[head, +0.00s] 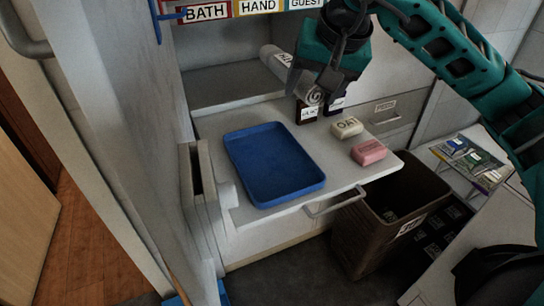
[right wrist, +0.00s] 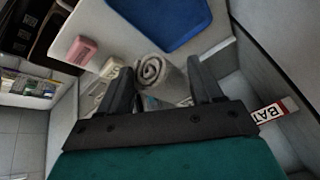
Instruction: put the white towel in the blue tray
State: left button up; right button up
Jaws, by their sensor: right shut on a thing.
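The rolled white towel (head: 283,68) is off the shelf's back wall side in the head view, partly hidden by my right gripper (head: 317,82). The right gripper is shut on the towel; in the right wrist view the towel's spiral end (right wrist: 152,72) shows between the two fingers (right wrist: 165,85). The blue tray (head: 272,165) lies flat and empty on the pulled-out white shelf, in front of and below the gripper. The tray also shows in the right wrist view (right wrist: 165,18). My left gripper is not in view.
A cream soap bar (head: 347,127) and a pink soap bar (head: 369,152) lie right of the tray. A brown bin (head: 385,222) is below right. BATH, HAND and GUEST labels (head: 258,6) are above.

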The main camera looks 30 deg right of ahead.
notch_tip(320, 180, down, 14)
jog(key=shift+s+f+b, duration=0.15)
jog(key=shift+f+b, duration=0.1)
jog(key=shift+b, duration=0.5)
notch_tip(320, 180, down, 4)
jog(key=shift+f, duration=0.45)
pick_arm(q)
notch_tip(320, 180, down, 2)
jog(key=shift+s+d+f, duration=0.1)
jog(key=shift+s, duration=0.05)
pick_arm(e)
jog(key=o, duration=0.6)
jog(key=shift+f+b, duration=0.15)
jog(key=shift+b, duration=0.2)
jog(key=shift+o, duration=1.1)
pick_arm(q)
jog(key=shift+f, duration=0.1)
